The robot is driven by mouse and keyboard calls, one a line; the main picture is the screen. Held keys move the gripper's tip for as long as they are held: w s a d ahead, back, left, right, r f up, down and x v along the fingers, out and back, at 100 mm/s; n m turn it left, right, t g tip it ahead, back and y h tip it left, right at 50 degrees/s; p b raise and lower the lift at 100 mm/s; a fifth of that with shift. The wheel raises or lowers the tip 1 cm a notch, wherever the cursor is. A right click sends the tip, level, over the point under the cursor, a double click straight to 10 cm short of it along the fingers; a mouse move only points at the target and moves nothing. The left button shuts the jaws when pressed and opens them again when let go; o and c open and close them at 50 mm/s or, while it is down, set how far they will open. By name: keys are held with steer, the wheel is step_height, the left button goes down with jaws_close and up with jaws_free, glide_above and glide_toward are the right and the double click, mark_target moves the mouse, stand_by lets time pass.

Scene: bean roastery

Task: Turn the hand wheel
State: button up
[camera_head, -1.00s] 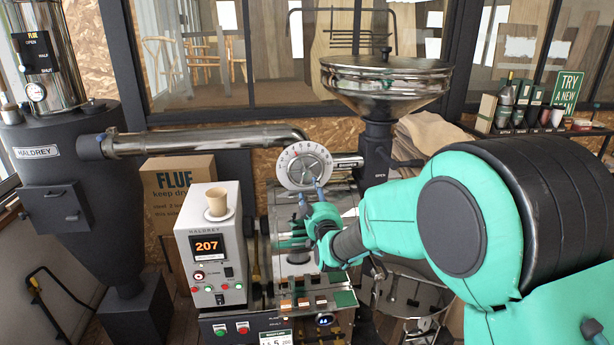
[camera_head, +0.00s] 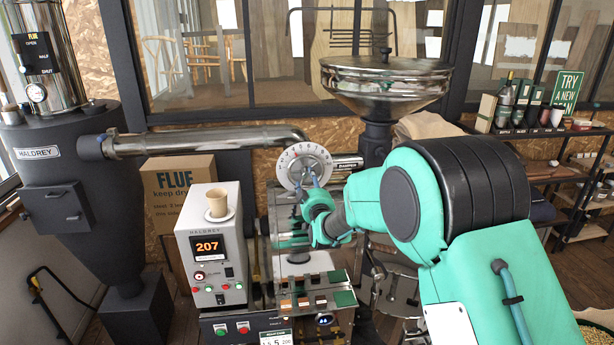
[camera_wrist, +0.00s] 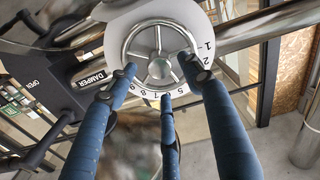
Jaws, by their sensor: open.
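The hand wheel (camera_wrist: 159,68) is a shiny metal ring with spokes and a hub, set in front of a white numbered dial (camera_wrist: 195,16). In the head view the dial (camera_head: 303,160) sits at the end of the horizontal pipe, above the roaster drum. My gripper (camera_wrist: 160,80) has blue fingers, spread open. In the wrist view two fingertips lie over the left and right of the wheel's rim and a third is below it. I cannot tell if they touch. In the head view my gripper (camera_head: 308,183) is just below and in front of the dial.
A black plate marked DAMPER (camera_wrist: 90,72) adjoins the wheel. A metal pipe (camera_head: 210,139) runs left from the dial. A hopper (camera_head: 385,85) stands to the right. The control box (camera_head: 212,250) with a paper cup (camera_head: 217,203) on top stands at lower left.

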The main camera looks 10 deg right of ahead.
mark_target(307, 176)
steer(key=shift+w+p, duration=0.3)
steer(key=shift+w, duration=2.4)
steer(key=shift+c, duration=0.5)
jaws_close()
